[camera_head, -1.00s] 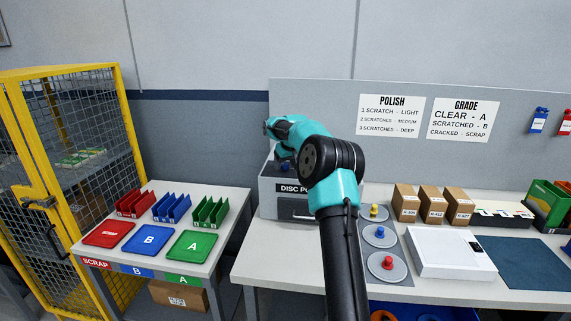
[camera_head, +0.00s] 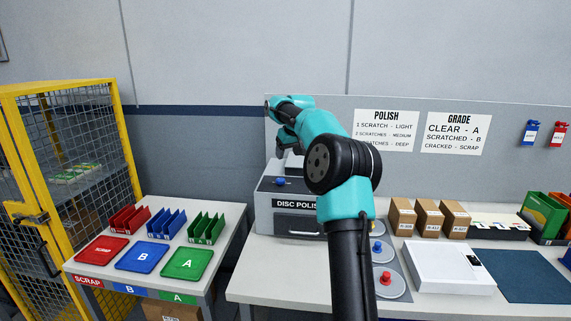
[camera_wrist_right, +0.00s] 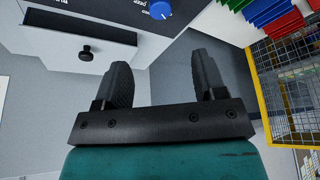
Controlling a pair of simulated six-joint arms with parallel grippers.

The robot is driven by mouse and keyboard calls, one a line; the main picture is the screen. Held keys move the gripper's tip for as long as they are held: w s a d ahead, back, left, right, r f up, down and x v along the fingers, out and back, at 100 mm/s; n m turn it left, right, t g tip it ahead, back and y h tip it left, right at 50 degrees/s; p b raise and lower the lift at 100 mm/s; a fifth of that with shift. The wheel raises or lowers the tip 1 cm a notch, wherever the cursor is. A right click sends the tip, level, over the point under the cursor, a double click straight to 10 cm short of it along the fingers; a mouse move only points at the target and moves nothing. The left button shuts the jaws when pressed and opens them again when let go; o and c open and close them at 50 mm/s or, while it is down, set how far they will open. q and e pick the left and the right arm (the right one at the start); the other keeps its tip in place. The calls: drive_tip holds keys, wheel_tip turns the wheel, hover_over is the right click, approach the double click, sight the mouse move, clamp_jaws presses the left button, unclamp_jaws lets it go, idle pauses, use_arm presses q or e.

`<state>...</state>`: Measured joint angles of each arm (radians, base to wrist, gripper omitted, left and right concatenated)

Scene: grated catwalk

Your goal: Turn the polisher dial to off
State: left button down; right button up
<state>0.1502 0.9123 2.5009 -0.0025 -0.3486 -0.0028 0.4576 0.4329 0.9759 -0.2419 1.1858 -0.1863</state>
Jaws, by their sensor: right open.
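The disc polisher (camera_head: 268,208) is a grey box with a dark top panel and a black label on its front, at the left end of the workbench. Its blue dial (camera_head: 281,182) sits on the top panel. The dial also shows at the top edge of the right wrist view (camera_wrist_right: 161,10), with small white lettering partly cut off beside it; I cannot read its setting surely. My right gripper (camera_wrist_right: 163,75) is open and empty, apart from the dial. In the head view its arm hides the polisher's right part. My left gripper is not in view.
Right of the polisher are grey discs with coloured knobs (camera_head: 388,284), cardboard boxes (camera_head: 428,216) and a white box (camera_head: 450,268). A side table (camera_head: 225,235) holds coloured trays and racks. A yellow mesh cage (camera_head: 75,150) stands at far left. A grey panel backs the bench.

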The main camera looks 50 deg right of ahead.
drive_tip(key=v, duration=0.4)
drive_tip(key=shift+w+f, duration=0.1)
idle(0.3)
